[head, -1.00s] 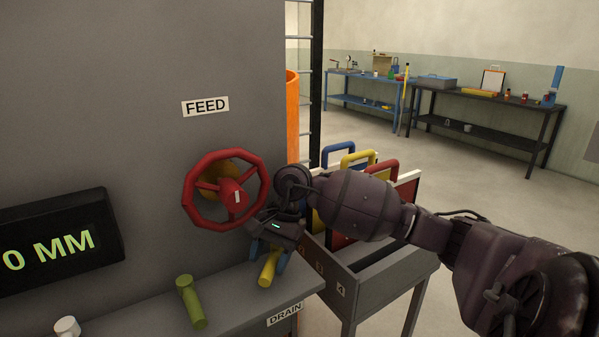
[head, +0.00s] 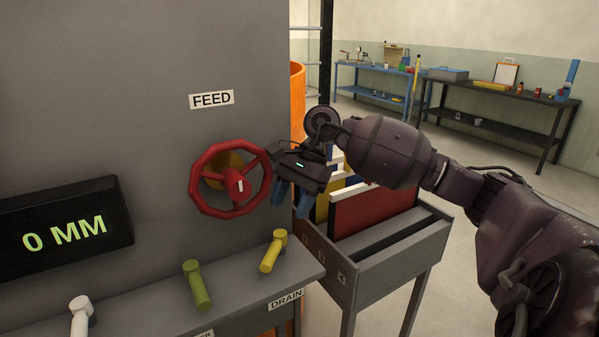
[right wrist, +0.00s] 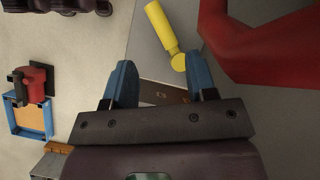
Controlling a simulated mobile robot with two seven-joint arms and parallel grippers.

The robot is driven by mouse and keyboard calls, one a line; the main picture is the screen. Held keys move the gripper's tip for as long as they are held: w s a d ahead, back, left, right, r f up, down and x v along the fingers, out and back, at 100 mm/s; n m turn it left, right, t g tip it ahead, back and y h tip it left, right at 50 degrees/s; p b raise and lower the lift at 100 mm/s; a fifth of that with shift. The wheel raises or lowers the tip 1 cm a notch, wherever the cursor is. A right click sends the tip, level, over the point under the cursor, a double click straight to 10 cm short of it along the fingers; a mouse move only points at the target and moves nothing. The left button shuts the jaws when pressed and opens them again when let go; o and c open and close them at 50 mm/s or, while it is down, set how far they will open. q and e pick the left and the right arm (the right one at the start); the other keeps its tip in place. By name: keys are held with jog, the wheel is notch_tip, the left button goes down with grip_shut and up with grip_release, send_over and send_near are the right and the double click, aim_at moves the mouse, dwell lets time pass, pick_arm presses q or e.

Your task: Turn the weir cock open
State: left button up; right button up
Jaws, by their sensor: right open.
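Three lever-handled cocks stand along the grey ledge in the head view: a white one (head: 80,315) at the lower left, a green one (head: 198,285) in the middle and a yellow one (head: 272,252) at the right. The DRAIN plate (head: 286,299) is below the yellow one. The plate below the green one is cut off, and no readable label says weir. My right gripper (head: 291,202) is open and empty, above and right of the yellow cock. In the right wrist view the yellow cock (right wrist: 163,28) lies beyond the open fingers (right wrist: 160,70), apart from them. My left gripper is out of view.
A red FEED handwheel (head: 230,180) is on the wall just left of my right gripper. A grey rack (head: 400,245) with coloured panels stands at the right. A display (head: 65,232) reads 0 MM. The ledge between the green and yellow cocks is clear.

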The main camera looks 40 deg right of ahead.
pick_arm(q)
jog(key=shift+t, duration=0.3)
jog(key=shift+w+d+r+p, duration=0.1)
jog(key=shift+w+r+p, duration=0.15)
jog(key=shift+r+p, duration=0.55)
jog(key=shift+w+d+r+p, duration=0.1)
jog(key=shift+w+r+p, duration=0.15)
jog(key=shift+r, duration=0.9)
pick_arm(e)
notch_tip(320, 180, up, 8)
jog(key=s+a+m+t+y, duration=0.1)
jog(key=m+y, duration=0.3)
jog(key=m, duration=0.8)
jog(key=s+m+t+y, duration=0.1)
jog(key=m+t+y, duration=0.2)
jog(key=m, duration=0.9)
jog(key=shift+s+a+r+y, duration=0.15)
jog(key=shift+s+a+y, duration=0.25)
jog(key=shift+y, duration=0.6)
